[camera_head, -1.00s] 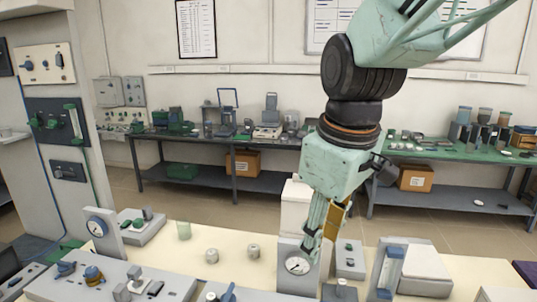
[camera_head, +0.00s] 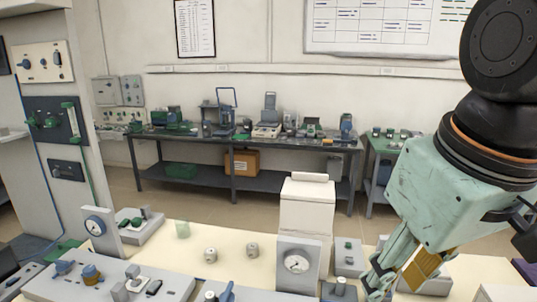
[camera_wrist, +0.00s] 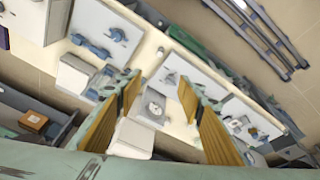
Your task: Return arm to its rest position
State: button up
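My gripper (camera_head: 378,278) hangs fingers-down at the lower right of the head view, in front of the cream bench, to the right of the gauge block. In the wrist view my gripper (camera_wrist: 157,92) has its two yellow-padded fingers spread apart, with nothing held between them. The gauge block (camera_head: 312,258) with a round dial stands on the bench; it also shows between the fingers in the wrist view (camera_wrist: 153,108), farther away. My arm fills the right edge of the head view, and its upper part is out of frame.
A tall white box (camera_head: 306,215) stands behind the gauge block. Two small metal jars (camera_head: 211,255) and a pale green beaker (camera_head: 182,230) stand on the bench (camera_head: 150,252). Control panels occupy the front left. A dark equipment table (camera_head: 240,187) stands at the back, beyond open floor.

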jog(key=s+d+m, duration=0.2)
jog(key=s+m, duration=0.1)
jog(key=s, duration=0.3)
jog(key=shift+s+d+f+t, duration=0.15)
jog(key=shift+s+f+t, duration=0.15)
jog(key=shift+s+f, duration=0.1)
dwell(1.0)
